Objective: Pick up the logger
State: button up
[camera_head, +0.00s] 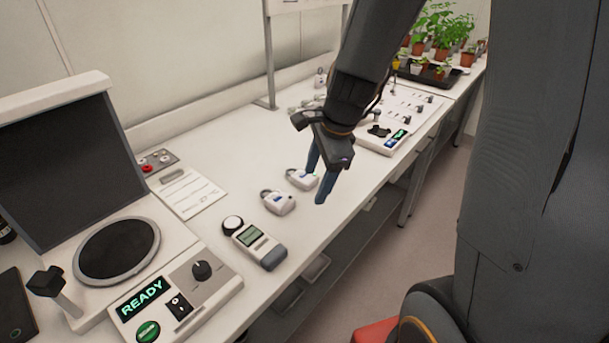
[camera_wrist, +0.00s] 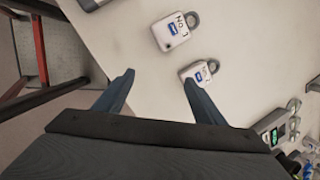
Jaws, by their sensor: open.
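Two small white loggers with grey loops and blue labels lie on the white bench. The nearer logger (camera_head: 278,203) shows in the wrist view (camera_wrist: 172,34) with a "No. 1" style marking that I cannot read for certain. The other logger (camera_head: 301,180) lies just behind it and shows in the wrist view (camera_wrist: 196,73) close to the right fingertip, its label partly unreadable. My gripper (camera_head: 317,182) is open and empty, pointing down over the bench's front edge beside this second logger. Its two blue fingers show apart in the wrist view (camera_wrist: 157,78).
A handheld meter (camera_head: 256,243) lies left of the loggers, near a control box reading READY (camera_head: 172,300). A paper sheet (camera_head: 193,193) lies behind. A device with a green display (camera_head: 384,139) stands to the right, with potted plants (camera_head: 437,35) farther back.

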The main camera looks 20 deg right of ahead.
aim_at(306, 176)
jog(key=w+d+r+m+t, duration=0.1)
jog(key=w+d+m, duration=0.1)
jog(key=w+m, duration=0.65)
jog(key=shift+w+a+f+m+t+y, duration=0.15)
jog(key=shift+f+m, duration=0.25)
jog(key=shift+f, duration=0.75)
jog(key=shift+w+a+f+m+t+y, duration=0.1)
jog(key=shift+a+f+m, duration=0.25)
jog(key=shift+f, duration=0.8)
jog(key=shift+w+a+f+m+t+y, duration=0.15)
jog(key=shift+f+m, duration=0.25)
jog(key=shift+f, duration=0.75)
jog(key=c, duration=1.2)
